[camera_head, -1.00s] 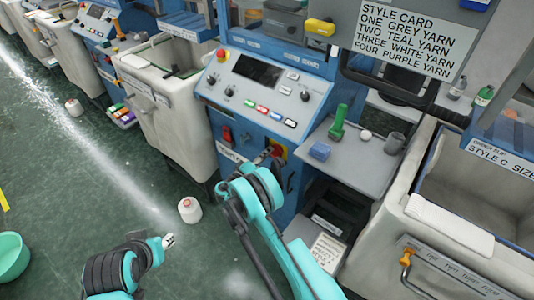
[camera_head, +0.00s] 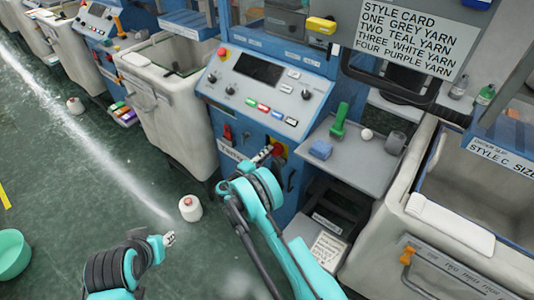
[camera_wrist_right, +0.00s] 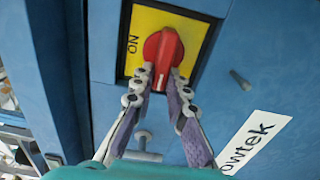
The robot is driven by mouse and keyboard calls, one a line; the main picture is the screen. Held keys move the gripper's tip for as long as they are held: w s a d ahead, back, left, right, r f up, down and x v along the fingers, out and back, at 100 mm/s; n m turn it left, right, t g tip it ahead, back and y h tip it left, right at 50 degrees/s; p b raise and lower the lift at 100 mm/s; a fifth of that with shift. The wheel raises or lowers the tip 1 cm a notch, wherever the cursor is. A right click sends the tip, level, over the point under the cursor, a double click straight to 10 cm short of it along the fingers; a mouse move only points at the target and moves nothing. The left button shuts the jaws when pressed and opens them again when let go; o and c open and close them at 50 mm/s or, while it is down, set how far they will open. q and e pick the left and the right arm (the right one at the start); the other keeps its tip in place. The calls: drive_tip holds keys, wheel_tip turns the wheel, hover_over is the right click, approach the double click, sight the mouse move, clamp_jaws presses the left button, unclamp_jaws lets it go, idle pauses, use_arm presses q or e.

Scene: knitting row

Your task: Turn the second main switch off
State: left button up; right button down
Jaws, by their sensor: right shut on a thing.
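The main switch is a red rotary knob (camera_wrist_right: 162,58) on a yellow plate (camera_wrist_right: 201,33) on a blue machine front. Sideways "ON" lettering shows left of the knob in the right wrist view. The knob's grip runs roughly up and down there, leaning slightly. My right gripper (camera_wrist_right: 161,80) is shut on the knob, one finger at each side of its lower part. In the head view the knob (camera_head: 277,149) is partly hidden by my right gripper (camera_head: 264,154). My left gripper (camera_head: 169,239) is over the floor, away from the switch; its finger gap is too small to judge.
A control panel (camera_head: 265,90) sits above. A white cone (camera_head: 190,208) stands on the floor, left of my right arm. A teal bowl (camera_head: 13,256) is at far left.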

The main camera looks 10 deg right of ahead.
drive_tip(key=c, duration=1.5)
unclamp_jaws()
drive_tip(key=v, duration=1.2)
drive_tip(key=shift+s+f, duration=0.1)
